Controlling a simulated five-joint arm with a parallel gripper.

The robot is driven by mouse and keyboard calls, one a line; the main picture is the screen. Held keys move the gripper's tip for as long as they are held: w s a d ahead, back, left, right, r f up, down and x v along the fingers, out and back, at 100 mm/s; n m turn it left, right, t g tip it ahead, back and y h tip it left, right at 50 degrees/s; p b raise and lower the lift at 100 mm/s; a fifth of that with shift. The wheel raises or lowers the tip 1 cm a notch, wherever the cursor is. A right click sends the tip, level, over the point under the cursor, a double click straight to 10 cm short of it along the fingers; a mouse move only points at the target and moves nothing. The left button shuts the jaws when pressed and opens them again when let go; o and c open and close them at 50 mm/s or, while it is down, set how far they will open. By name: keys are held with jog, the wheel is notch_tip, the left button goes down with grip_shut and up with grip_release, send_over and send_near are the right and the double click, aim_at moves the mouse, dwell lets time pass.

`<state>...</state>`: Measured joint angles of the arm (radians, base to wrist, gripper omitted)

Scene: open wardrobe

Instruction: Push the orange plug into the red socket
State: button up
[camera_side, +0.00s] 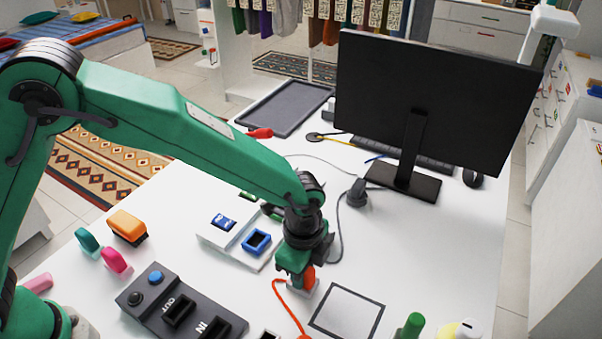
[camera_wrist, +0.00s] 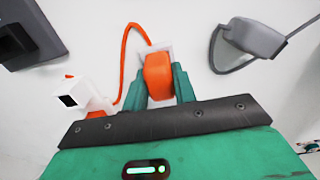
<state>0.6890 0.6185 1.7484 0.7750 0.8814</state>
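The orange plug (camera_wrist: 158,75) sits between the two green fingers of my gripper (camera_wrist: 160,84) in the wrist view, and both fingers appear to touch its sides. In the side view the plug (camera_side: 309,277) is low over the table, under my gripper (camera_side: 297,272), with a white piece just below it. I cannot tell whether the plug still rests in that piece. An orange cable (camera_side: 281,300) runs from the plug to the front; it loops to a white block (camera_wrist: 78,95) in the wrist view. I cannot make out the red socket in either view.
A white board with a blue socket (camera_side: 257,241) lies behind my gripper. A dark panel marked IN and OUT (camera_side: 165,312) is at the front left. A black square outline (camera_side: 347,314) lies right of the plug. A monitor (camera_side: 430,95) and a grey cable plug (camera_side: 356,192) stand behind.

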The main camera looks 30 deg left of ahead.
grip_shut()
jog(key=shift+c, duration=1.2)
grip_release()
grip_shut()
jog(key=shift+r, duration=1.35)
jog(key=shift+r, duration=1.8)
